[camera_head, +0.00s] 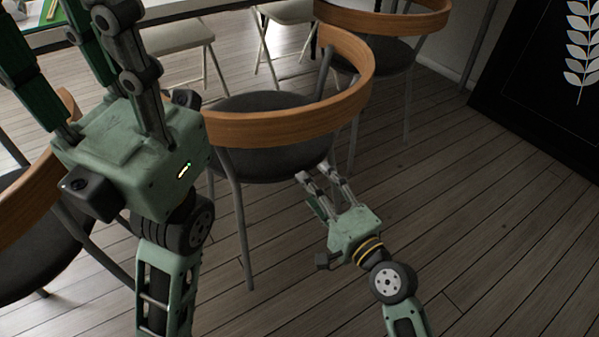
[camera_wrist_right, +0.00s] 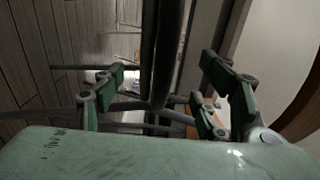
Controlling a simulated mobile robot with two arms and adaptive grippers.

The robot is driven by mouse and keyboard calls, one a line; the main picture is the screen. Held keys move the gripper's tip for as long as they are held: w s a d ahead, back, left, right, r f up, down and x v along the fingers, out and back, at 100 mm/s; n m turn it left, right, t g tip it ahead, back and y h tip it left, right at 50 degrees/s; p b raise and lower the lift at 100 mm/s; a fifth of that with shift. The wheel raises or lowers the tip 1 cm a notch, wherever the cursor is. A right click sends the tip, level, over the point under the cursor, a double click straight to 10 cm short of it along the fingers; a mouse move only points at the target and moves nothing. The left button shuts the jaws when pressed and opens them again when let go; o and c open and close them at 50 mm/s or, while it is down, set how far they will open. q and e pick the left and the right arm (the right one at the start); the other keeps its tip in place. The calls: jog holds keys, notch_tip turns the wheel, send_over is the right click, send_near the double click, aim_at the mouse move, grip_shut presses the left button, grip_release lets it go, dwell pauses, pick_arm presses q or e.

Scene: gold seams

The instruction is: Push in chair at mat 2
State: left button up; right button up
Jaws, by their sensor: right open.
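A chair (camera_head: 290,125) with a curved wooden back and dark round seat stands mid-view on the floor. My right gripper (camera_head: 316,172) is low at its near right side, below the back rail. Its fingers point at the seat's underside and legs. In the right wrist view, the fingers are spread, with a dark chair leg (camera_wrist_right: 163,50) between them; I cannot tell if they touch it. My left gripper (camera_head: 68,35) is raised large at the left, fingers apart and pointing up, its tips at the frame edge. No mat number is legible.
Another wooden-backed chair (camera_head: 400,20) stands behind to the right. A third (camera_head: 35,205) is at the left edge, partly behind my left arm. Light stools (camera_head: 175,37) and a table edge (camera_head: 45,38) are at the back. A black leaf-patterned board (camera_head: 540,85) leans right. The right floor is clear.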

aim_at(297, 170)
jog(key=x, duration=0.8)
jog(key=shift+s, duration=0.1)
grip_shut()
dwell(0.4)
